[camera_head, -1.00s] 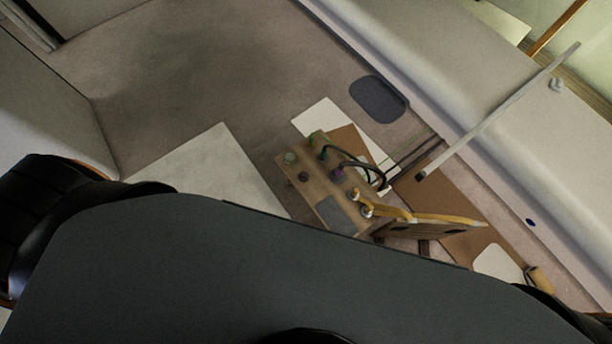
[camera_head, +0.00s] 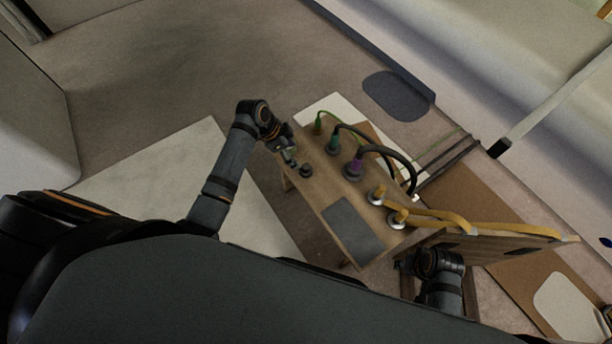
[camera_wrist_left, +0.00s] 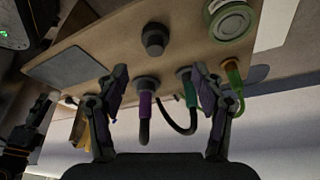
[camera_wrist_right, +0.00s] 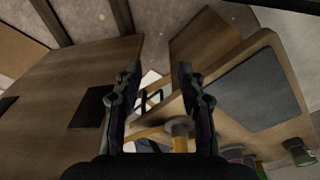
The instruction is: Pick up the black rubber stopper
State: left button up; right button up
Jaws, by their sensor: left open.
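The black rubber stopper (camera_head: 306,170) stands on the wooden bench (camera_head: 321,194), near its left end. It also shows in the left wrist view (camera_wrist_left: 155,39), upright and uncovered. My left gripper (camera_head: 290,158) is over the bench's left end, close beside the stopper. In the left wrist view its fingers (camera_wrist_left: 162,80) are wide apart with nothing between them, and the stopper lies beyond the tips. My right gripper is by the wooden panel at the bench's right end, mostly hidden in the head view. In the right wrist view its fingers (camera_wrist_right: 160,78) are apart and empty.
A green-rimmed jar (camera_wrist_left: 230,20) stands near the stopper. Green, teal and purple plugs (camera_head: 353,170) with cables line the bench's far side. Yellow hoses (camera_head: 440,217) run over the right end to the wooden panel (camera_head: 500,246). A grey pad (camera_head: 350,231) lies flat on the bench.

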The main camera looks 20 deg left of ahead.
aim_at(304, 167)
pick_arm(q)
jog(key=b+x, duration=0.2)
jog(key=x, duration=0.2)
jog(key=shift+w+f, duration=0.1)
jog(key=shift+f, duration=0.2)
jog(key=shift+d+f, duration=0.15)
jog(key=shift+f, duration=0.15)
jog(key=b+x, duration=0.1)
jog(key=x, duration=0.2)
jog(key=b+x, duration=0.1)
jog(key=x, duration=0.1)
jog(key=shift+s+d+f+b, duration=0.1)
jog(key=shift+s+d+b, duration=0.1)
jog(key=shift+s+b, duration=0.15)
pick_arm(e)
jog(key=shift+w+a+r+t+y, duration=0.15)
jog(key=shift+a+r+t+y, duration=0.4)
jog(key=shift+a+r, duration=0.7)
pick_arm(q)
jog(key=shift+c, duration=0.2)
jog(key=c, duration=1.2)
